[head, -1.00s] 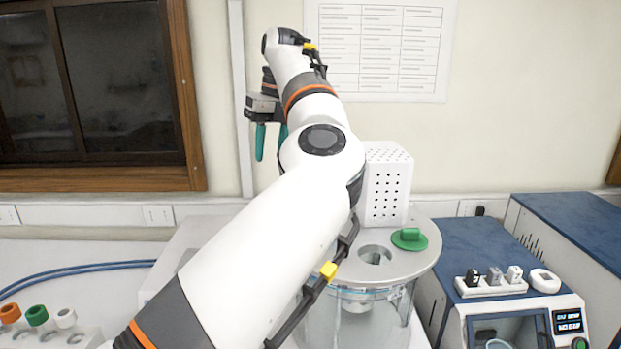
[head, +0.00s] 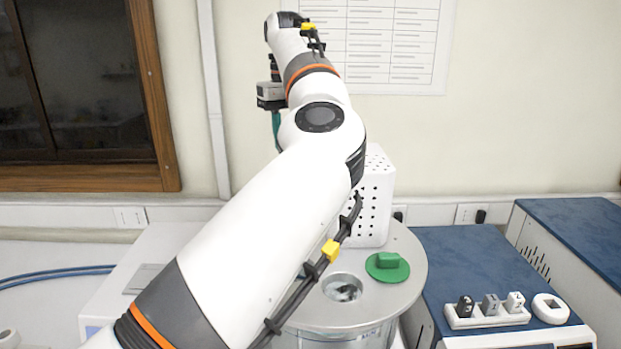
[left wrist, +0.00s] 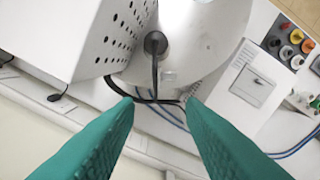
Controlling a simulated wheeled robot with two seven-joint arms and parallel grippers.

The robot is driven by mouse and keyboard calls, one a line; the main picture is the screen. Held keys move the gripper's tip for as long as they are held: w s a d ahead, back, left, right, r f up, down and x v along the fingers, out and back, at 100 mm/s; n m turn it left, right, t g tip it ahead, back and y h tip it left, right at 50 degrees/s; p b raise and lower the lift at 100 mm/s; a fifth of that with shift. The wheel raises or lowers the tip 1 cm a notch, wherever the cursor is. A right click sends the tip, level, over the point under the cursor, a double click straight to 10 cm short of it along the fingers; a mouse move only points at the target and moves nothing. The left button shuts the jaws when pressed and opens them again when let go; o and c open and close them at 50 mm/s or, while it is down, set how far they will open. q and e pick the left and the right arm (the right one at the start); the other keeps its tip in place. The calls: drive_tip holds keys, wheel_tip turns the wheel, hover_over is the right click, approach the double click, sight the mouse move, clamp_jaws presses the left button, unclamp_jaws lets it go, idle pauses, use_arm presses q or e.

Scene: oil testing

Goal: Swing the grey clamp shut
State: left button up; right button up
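I cannot pick out the grey clamp for certain in either view; in the head view my left arm covers much of the apparatus. The round grey lid of the glass bath (head: 400,271) shows beside my arm, and part of it is in the left wrist view (left wrist: 208,55). My left gripper (left wrist: 160,101) is open, its two teal fingers well apart with nothing held between them. In the head view a sliver of a teal finger (head: 276,125) shows beyond the bath, near the wall. My right gripper is in neither view.
A green plug (head: 388,266) sits on the lid beside an open hole. A blue-topped instrument (head: 465,255) stands at right. Dark cables (left wrist: 150,90) run behind the bath.

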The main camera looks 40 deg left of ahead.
use_arm(q)
wheel_tip(320, 180, down, 7)
drive_tip(key=shift+s+d+r+p, duration=0.1)
drive_tip(key=shift+s+r+p, duration=0.05)
drive_tip(key=shift+p, duration=0.65)
drive_tip(key=f, duration=0.2)
drive_tip(key=w+f+p, duration=0.1)
drive_tip(key=f, duration=0.1)
drive_tip(key=shift+w+f, duration=0.15)
drive_tip(key=shift+f, duration=0.4)
drive_tip(key=shift+s, duration=0.3)
drive_tip(key=shift+w, duration=0.1)
clamp_jaws()
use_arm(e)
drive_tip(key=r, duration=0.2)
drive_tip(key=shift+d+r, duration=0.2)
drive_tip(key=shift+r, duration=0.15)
